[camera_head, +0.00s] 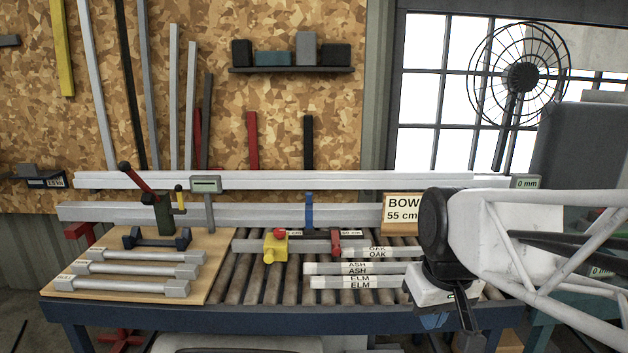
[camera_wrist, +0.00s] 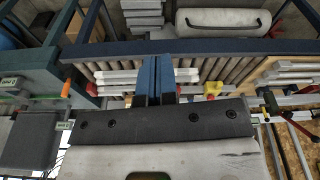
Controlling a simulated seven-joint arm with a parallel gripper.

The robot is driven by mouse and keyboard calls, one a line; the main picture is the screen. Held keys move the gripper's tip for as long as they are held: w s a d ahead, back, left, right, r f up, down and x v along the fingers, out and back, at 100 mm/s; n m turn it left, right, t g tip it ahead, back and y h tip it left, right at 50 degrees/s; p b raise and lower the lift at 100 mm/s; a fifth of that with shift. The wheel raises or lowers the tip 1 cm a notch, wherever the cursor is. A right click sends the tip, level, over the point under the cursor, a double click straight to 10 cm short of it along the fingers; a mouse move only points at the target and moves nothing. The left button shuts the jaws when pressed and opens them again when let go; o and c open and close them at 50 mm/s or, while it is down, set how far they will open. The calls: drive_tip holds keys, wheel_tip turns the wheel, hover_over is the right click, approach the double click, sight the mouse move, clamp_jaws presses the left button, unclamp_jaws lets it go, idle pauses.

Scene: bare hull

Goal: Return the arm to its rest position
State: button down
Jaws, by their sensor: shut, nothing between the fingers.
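My gripper (camera_wrist: 157,65) shows in the wrist view as two blue fingers side by side, shut with nothing between them. In the head view my white arm comes in from the right, and my gripper (camera_head: 433,320) points down at the front right of the roller bench (camera_head: 240,285). It hides that part of the bench. The wrist view shows the fingers reaching over the rollers toward the blue bench edge (camera_wrist: 215,47). I cannot tell how high the fingertips are above it.
Strips labelled OAK, ASH and ELM (camera_head: 352,276) lie on the rollers left of my gripper. A wooden board (camera_head: 215,250) with grey bars is at left. A BOW sign (camera_head: 402,208) stands close behind my arm.

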drive_tip(key=s+f+m, duration=0.2)
drive_tip(key=s+f, duration=0.1)
drive_tip(key=s, duration=0.4)
drive_tip(key=shift+s+d+f, duration=0.2)
drive_tip(key=shift+d+f, duration=0.05)
drive_tip(key=shift+f, duration=0.1)
idle(1.9)
